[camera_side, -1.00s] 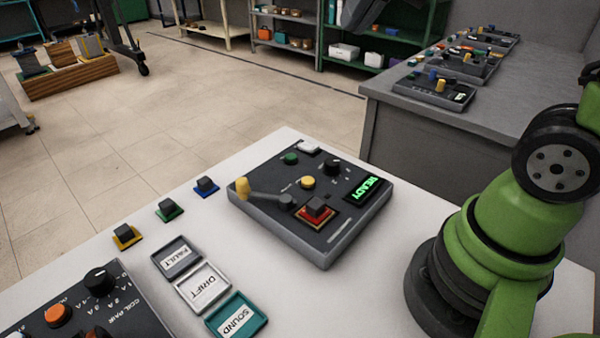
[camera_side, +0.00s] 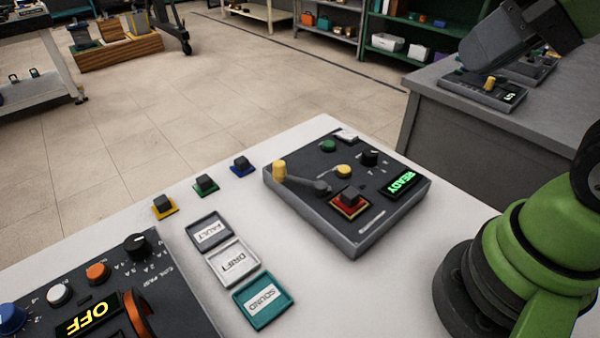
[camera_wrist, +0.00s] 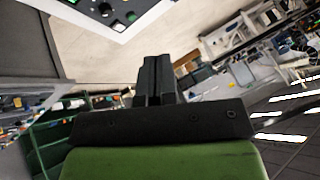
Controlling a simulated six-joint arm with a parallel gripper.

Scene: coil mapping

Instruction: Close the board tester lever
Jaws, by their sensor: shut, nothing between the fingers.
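The board tester (camera_side: 320,225) is a dark grey box on the white table in the side view. A green display (camera_side: 404,182) reads READY. In the wrist view, my gripper (camera_wrist: 156,60) is shut and empty, with its fingers together. It is away from the lever. Part of the white table and a dark panel on it show at the top of that view.
Yellow, green and blue pads with dark blocks (camera_side: 205,184) lie left of the tester. Trays marked FAULT (camera_side: 209,232), DRIFT (camera_side: 233,262) and SOUND (camera_side: 264,300) stand in front. A coil panel (camera_side: 175,275) with an OFF display fills the lower left. A grey bench stands behind.

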